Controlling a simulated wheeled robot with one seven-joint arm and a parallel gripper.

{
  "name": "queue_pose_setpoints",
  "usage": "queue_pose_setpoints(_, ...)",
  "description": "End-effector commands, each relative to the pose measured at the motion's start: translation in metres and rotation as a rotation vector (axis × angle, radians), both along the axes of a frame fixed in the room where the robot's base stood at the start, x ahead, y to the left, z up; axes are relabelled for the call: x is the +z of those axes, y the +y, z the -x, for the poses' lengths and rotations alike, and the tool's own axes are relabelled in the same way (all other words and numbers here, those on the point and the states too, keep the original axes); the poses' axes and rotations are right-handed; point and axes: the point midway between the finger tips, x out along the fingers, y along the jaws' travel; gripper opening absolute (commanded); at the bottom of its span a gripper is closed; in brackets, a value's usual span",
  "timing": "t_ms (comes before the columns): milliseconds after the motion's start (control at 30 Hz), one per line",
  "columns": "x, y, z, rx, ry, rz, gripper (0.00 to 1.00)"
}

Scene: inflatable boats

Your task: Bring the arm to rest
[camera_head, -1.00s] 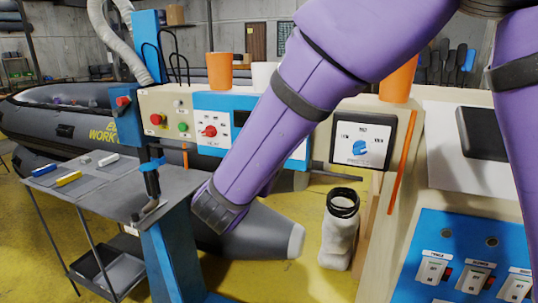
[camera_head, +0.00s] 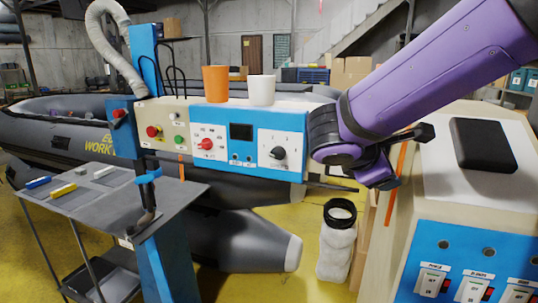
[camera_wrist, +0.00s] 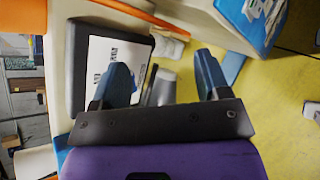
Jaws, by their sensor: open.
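My purple arm comes in from the upper right in the head view and slants down to the left. At its lower end my gripper (camera_head: 408,160) hangs in front of the beige cabinet (camera_head: 378,236), to the right of the blue control panel (camera_head: 247,160). The wrist view shows the two dark blue fingers of my gripper (camera_wrist: 163,78) spread apart, with nothing held between them. Beyond the left finger lies a black-framed box with a white face (camera_wrist: 108,58). I cannot tell how far the fingers are from it.
An orange cup (camera_head: 215,84) and a white cup (camera_head: 261,90) stand on the panel's machine. A grey table (camera_head: 110,208) with small tools is at left. A white container with a black rim (camera_head: 336,250) stands on the yellow floor. Grey inflatable boats lie behind.

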Motion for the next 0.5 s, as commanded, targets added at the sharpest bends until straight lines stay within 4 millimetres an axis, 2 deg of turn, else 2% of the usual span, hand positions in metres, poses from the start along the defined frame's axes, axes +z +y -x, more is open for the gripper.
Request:
queue_pose_setpoints(33,0.004,-0.020,0.014,-0.076,-0.012,-0.084,0.69)
queue_pose_setpoints(200,0.004,-0.064,0.061,-0.317,-0.053,-0.365,0.69)
queue_pose_setpoints(333,0.003,-0.084,0.097,-0.492,-0.109,-0.585,0.69)
queue_pose_setpoints(500,0.003,-0.094,0.140,-0.706,-0.210,-0.878,0.69)
